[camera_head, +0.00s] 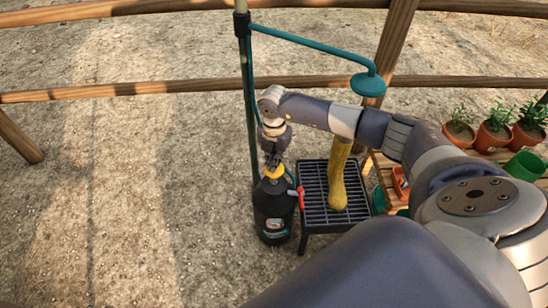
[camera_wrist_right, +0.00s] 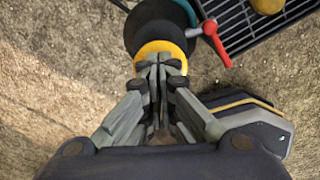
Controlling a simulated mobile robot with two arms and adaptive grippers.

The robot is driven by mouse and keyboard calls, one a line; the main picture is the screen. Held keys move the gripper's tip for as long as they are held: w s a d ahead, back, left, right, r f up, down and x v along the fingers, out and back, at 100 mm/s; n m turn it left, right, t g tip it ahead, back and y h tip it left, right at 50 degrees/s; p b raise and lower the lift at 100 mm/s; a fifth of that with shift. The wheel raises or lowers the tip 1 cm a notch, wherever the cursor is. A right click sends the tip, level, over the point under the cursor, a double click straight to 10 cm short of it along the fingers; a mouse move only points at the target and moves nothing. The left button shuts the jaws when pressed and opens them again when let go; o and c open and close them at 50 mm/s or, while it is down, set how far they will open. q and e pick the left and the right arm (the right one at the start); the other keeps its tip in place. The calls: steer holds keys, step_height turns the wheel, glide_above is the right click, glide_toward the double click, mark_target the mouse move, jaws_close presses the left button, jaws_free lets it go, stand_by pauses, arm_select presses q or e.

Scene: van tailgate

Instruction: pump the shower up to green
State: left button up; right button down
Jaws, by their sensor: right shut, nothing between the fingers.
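The shower's black pressure tank (camera_head: 273,212) stands on the gravel, left of a dark grate. It has a yellow pump top (camera_head: 273,171) and a red lever (camera_head: 299,194). A small gauge (camera_head: 275,226) shows on its front; its reading is too small to tell. A teal shower head (camera_head: 368,84) hangs from a pole (camera_head: 247,110) behind. My right gripper (camera_head: 274,163) is shut and points down at the yellow top. In the wrist view its closed fingertips (camera_wrist_right: 160,66) overlap the yellow top (camera_wrist_right: 160,47); I cannot tell whether they touch. My left gripper is not in view.
The dark grate (camera_head: 315,185) stands right of the tank, with a tall mustard-yellow thing (camera_head: 338,175) on it. Potted plants (camera_head: 494,130) and a green pot (camera_head: 525,165) are at the right. Wooden rails (camera_head: 120,89) run behind. The gravel on the left is free.

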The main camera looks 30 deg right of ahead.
steer(key=shift+s+f, duration=0.1)
steer(key=shift+f, duration=0.4)
steer(key=shift+f+b, duration=0.75)
steer(key=shift+f, duration=0.4)
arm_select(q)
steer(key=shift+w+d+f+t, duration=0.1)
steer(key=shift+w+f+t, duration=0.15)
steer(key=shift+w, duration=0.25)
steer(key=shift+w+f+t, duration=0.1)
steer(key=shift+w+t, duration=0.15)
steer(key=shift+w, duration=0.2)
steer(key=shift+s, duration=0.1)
